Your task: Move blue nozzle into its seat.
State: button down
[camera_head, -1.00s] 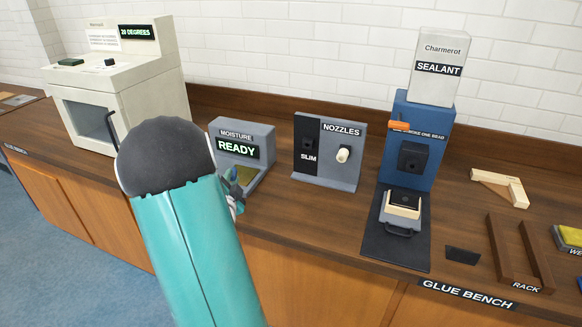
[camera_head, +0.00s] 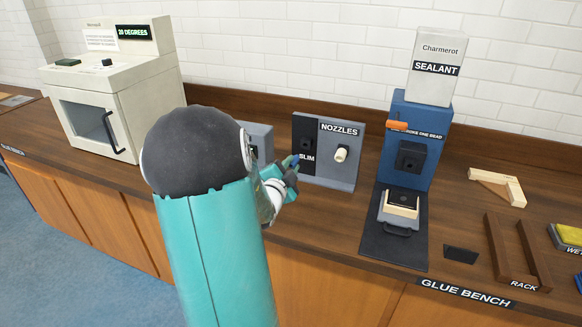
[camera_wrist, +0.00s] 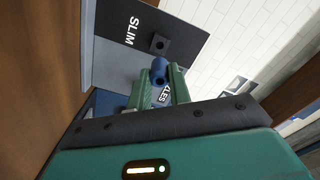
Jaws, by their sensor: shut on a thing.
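The blue nozzle (camera_wrist: 158,70) is between the green fingers of my gripper (camera_wrist: 160,84) in the wrist view. My gripper is shut on it. In the head view my gripper (camera_head: 292,168) is just left of the nozzle holder (camera_head: 336,172), and the nozzle is mostly hidden there. The dark square seat (camera_head: 306,145) is on the black SLIM half of the holder. In the wrist view the seat (camera_wrist: 158,43) is just beyond the nozzle's end, with no nozzle in it. I cannot tell the exact gap between them.
A cream nozzle (camera_head: 341,154) sits in the holder's right seat, beside the SLIM half. The moisture box (camera_head: 262,142) is partly hidden behind my arm. The blue sealant dispenser (camera_head: 412,145) stands farther right. The counter in front of the holder is clear.

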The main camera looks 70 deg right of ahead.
aim_at(298, 157)
jog(key=shift+s+d, duration=0.15)
jog(key=shift+d, duration=1.3)
jog(key=shift+s+d, duration=0.15)
jog(key=shift+d, duration=1.25)
jog(key=shift+s+d, duration=0.1)
jog(key=shift+d, duration=1.2)
jog(key=c, duration=1.2)
grip_release()
jog(key=a, duration=0.4)
jog(key=w+a, duration=0.1)
jog(key=a, duration=0.8)
jog(key=shift+w+a, duration=0.15)
jog(key=shift+a, duration=0.2)
